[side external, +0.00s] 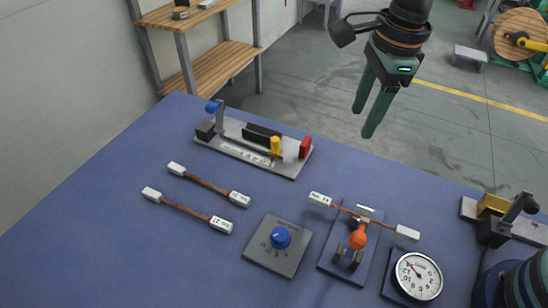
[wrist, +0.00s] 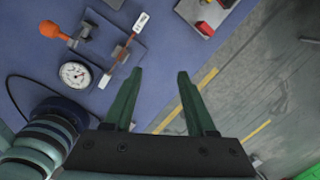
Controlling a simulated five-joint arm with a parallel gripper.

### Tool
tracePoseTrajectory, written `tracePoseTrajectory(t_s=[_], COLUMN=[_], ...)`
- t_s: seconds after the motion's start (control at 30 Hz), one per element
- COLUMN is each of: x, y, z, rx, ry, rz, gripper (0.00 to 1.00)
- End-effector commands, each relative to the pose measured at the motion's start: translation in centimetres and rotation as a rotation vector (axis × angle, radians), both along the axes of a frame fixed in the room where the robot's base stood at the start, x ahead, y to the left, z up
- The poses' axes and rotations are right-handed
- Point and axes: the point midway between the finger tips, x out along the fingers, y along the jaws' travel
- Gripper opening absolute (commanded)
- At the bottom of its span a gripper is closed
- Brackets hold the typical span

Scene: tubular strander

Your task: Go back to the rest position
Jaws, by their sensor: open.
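My gripper (side external: 369,117) is open and empty, raised above the far edge of the blue table (side external: 110,235) in the side view. In the wrist view my gripper's two green fingers (wrist: 158,88) stand apart with nothing between them. A clamp fixture (side external: 340,256) with an orange handle stands below it toward the front. A copper wire with white end tags (side external: 406,233) lies across this fixture. The same wire's tag (wrist: 141,22) shows in the wrist view.
A dial gauge (side external: 418,276), a blue knob plate (side external: 262,256) and two tagged wires (side external: 187,209) (side external: 209,185) lie on the table. A grey fixture plate (side external: 290,170) stands at the back left, and another fixture (side external: 530,229) at the right. A wooden shelf (side external: 225,62) stands beyond.

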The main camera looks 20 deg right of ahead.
Motion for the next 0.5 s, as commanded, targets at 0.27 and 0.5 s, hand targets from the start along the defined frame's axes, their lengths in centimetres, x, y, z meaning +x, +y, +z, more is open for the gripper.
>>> tracePoseTrajectory(t_s=[0.27,0.5], x=[-0.7,-2.1], y=[-6.4,-11.3], z=[2.9,4.4], rx=[-0.059,-0.185], ry=[-0.146,-0.258], rz=[0.498,0.927], gripper=[0.56,0.56])
